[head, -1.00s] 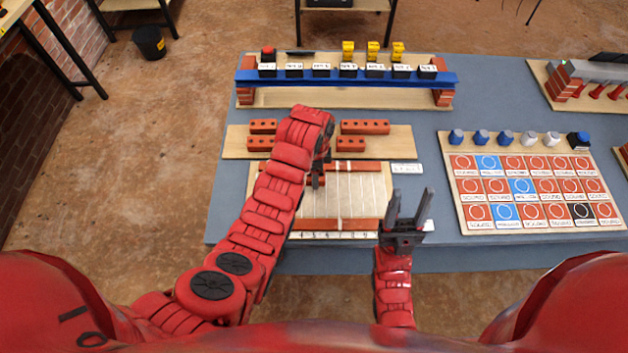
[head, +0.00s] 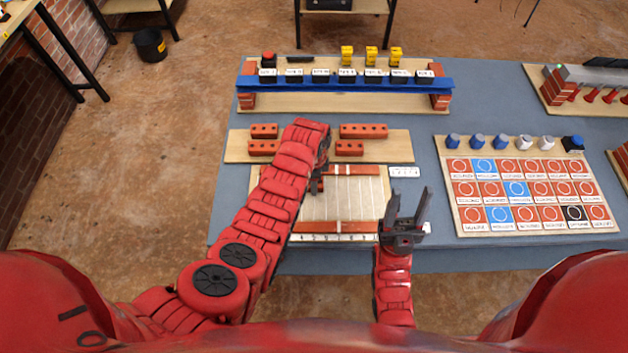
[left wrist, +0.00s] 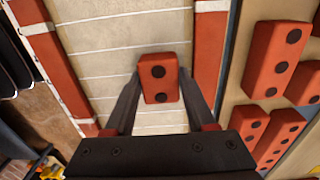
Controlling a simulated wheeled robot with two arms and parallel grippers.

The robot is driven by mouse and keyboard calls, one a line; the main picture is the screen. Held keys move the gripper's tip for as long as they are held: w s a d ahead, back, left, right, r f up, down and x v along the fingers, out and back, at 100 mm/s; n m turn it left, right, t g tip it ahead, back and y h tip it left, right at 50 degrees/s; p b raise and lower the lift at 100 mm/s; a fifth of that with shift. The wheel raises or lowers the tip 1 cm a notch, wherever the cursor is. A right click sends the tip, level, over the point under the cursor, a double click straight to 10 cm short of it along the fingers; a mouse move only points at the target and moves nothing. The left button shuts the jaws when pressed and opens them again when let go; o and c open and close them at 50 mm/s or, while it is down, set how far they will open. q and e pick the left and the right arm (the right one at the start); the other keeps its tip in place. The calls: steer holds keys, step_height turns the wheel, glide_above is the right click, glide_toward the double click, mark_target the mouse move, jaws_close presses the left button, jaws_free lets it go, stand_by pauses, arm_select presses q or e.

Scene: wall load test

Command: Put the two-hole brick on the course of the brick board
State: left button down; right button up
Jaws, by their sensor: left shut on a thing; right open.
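The two-hole brick (left wrist: 160,78) is red with two dark holes. In the left wrist view it sits between the fingers of my left gripper (left wrist: 158,92), which is shut on it, over the pale ruled face of the brick board (left wrist: 120,45). Whether the brick touches the board, I cannot tell. In the head view the left gripper (head: 317,183) is over the board (head: 360,200), and my arm hides much of its left part. Red brick courses run along the board's far edge (head: 352,169) and near edge (head: 352,227). My right gripper (head: 408,208) is open and empty at the board's right.
Behind the board, a wooden strip holds several red holed bricks (head: 363,131). A blue beam on brick piers (head: 345,84) stands farther back. A panel of red and blue cards (head: 530,190) lies at the right. Bare grey table shows between them.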

arm_select(q)
steer(key=shift+f, duration=0.2)
steer(key=c, duration=0.5)
jaws_free()
steer(key=shift+r, duration=0.1)
steer(key=shift+r, duration=0.2)
